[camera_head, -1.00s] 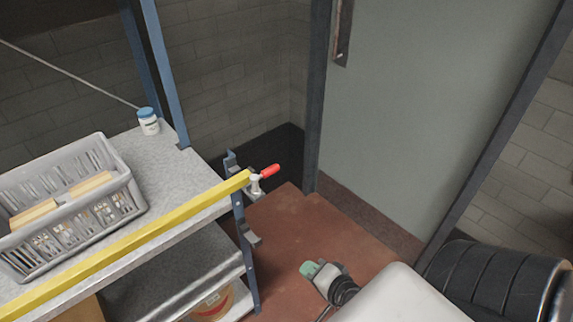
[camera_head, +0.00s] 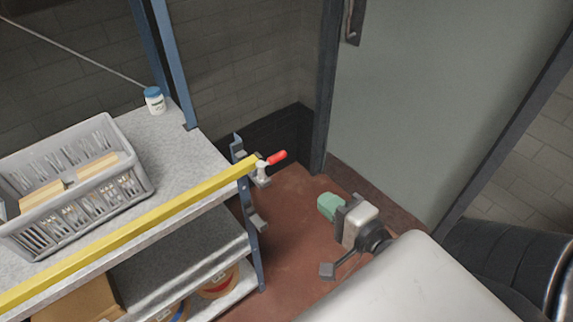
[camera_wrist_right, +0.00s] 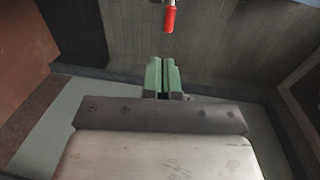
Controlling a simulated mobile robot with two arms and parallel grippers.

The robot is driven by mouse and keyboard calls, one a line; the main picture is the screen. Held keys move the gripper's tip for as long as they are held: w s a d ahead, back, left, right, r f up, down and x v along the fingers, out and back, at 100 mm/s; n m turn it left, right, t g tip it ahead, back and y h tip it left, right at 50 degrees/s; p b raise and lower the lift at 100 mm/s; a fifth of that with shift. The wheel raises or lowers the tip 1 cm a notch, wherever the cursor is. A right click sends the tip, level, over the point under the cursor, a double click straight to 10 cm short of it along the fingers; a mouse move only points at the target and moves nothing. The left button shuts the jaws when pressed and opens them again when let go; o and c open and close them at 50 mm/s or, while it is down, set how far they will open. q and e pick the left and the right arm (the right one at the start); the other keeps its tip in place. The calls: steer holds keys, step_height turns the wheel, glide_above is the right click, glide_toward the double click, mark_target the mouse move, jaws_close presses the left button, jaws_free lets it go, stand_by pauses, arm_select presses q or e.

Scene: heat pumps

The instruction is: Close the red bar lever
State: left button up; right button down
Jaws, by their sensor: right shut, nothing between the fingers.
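The red lever handle (camera_head: 277,157) sticks out to the right from a metal latch (camera_head: 262,172) at the right end of the yellow bar (camera_head: 150,219). The bar runs along the front of the shelf. My right gripper (camera_head: 328,205), with green fingers, is to the right of and below the handle in the head view, apart from it. In the right wrist view the closed green fingers (camera_wrist_right: 162,74) point toward the red handle (camera_wrist_right: 170,19), with a gap between. The gripper is shut and empty. My left gripper is not in view.
The shelf (camera_head: 190,165) holds a grey crate (camera_head: 140,180) and a small white jar (camera_head: 155,103) with a blue lid. A blue post (camera_head: 168,60) rises behind. A grey-green door panel (camera_head: 430,90) stands to the right. The red floor between is clear.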

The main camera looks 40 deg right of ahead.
steer(key=w+a+p, duration=0.1)
steer(key=w+p, duration=0.3)
steer(key=w, duration=0.9)
steer(key=shift+f+p, duration=0.15)
steer(key=shift+p, duration=0.15)
steer(key=shift+w+n+y+b, duration=0.15)
steer(key=shift+n+y+b, duration=0.25)
steer(key=shift+y, duration=0.2)
